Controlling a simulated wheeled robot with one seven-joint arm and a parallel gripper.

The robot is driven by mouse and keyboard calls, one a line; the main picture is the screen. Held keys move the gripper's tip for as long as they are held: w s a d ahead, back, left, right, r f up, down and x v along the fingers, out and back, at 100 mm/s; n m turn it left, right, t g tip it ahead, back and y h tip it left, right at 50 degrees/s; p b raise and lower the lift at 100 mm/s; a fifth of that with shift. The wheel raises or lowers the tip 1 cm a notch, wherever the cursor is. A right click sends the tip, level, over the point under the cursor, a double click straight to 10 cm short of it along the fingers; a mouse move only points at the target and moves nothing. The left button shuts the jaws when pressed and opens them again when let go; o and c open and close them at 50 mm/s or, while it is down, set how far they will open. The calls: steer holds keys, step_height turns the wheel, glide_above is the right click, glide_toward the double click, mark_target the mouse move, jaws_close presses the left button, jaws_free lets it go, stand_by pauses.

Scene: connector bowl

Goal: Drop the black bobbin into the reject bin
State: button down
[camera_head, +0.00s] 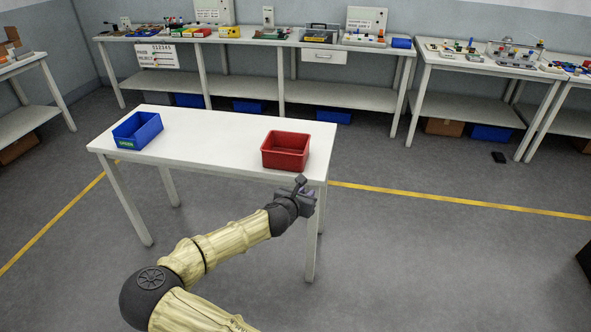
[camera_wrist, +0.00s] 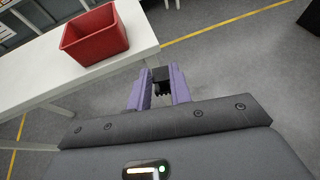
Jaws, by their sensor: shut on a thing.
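My gripper (camera_head: 306,197) is near the right front corner of the white table, just in front of and right of the red bin (camera_head: 286,150). In the wrist view my gripper (camera_wrist: 159,88) has its two purple fingers closed on a small black piece, the black bobbin (camera_wrist: 161,78). The bobbin is apart from the bin; in the head view I cannot make it out. The red bin, open-topped, also shows at the upper left of the wrist view (camera_wrist: 95,36). A blue bin (camera_head: 137,131) with a green label stands at the table's left end.
The white table (camera_head: 215,141) is bare between the two bins. Its right edge lies close to my gripper. Benches with boxes and parts stand along the back wall. The grey floor to the right is mostly open, with a yellow line (camera_head: 440,198) across it.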

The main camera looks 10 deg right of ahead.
steer(key=s+f+n+t+y, duration=0.2)
steer(key=s+f+n+y, duration=0.1)
steer(key=s, duration=0.5)
steer(key=shift+s+a+f+n+y, duration=0.15)
steer(key=shift+f+n+y, duration=0.15)
steer(key=shift+f, duration=0.6)
